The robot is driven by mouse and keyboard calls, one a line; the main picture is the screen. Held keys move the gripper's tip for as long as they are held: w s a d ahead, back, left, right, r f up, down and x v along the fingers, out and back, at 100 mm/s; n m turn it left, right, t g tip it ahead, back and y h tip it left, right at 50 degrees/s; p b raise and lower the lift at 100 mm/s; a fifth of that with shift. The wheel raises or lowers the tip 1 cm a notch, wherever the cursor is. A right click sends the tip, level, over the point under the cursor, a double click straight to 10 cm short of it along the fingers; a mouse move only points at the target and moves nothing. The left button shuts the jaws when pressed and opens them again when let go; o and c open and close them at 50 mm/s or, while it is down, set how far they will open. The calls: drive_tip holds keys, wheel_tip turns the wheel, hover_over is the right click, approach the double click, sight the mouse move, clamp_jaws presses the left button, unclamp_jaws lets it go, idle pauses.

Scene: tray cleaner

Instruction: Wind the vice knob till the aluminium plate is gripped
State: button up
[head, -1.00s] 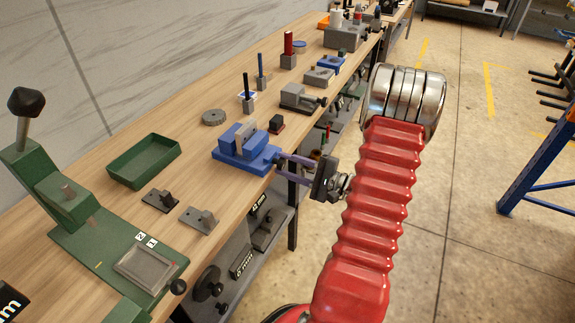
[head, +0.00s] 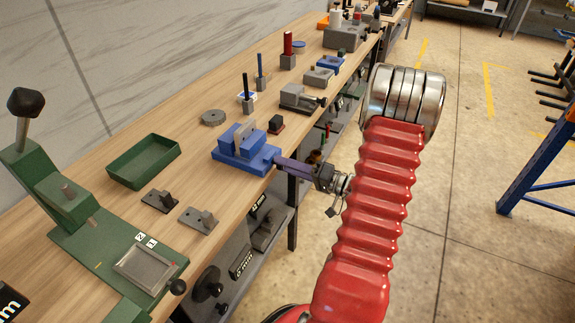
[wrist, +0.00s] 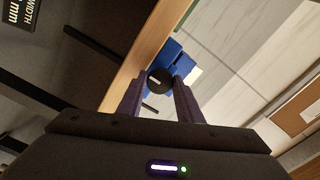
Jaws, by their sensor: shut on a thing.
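The blue vice (head: 240,160) stands at the front edge of the wooden bench in the head view. The grey aluminium plate (head: 244,135) stands upright between its jaws; I cannot tell whether both jaws touch it. My gripper (head: 279,165) reaches in from the right at the vice's front end. In the wrist view the dark round vice knob (wrist: 159,81) sits between the two purple fingers of my gripper (wrist: 160,88), which are shut on it. The blue vice (wrist: 172,55) shows behind the knob.
A green lever press (head: 70,215) stands at the near left.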

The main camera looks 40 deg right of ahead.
drive_tip(key=n, duration=1.3)
drive_tip(key=shift+f, duration=0.25)
drive_tip(key=shift+n, duration=0.3)
drive_tip(key=o, duration=1)
drive_tip(key=shift+r, duration=0.15)
drive_tip(key=shift+o, duration=0.2)
drive_tip(key=v, duration=1.3)
drive_tip(key=shift+s, duration=0.4)
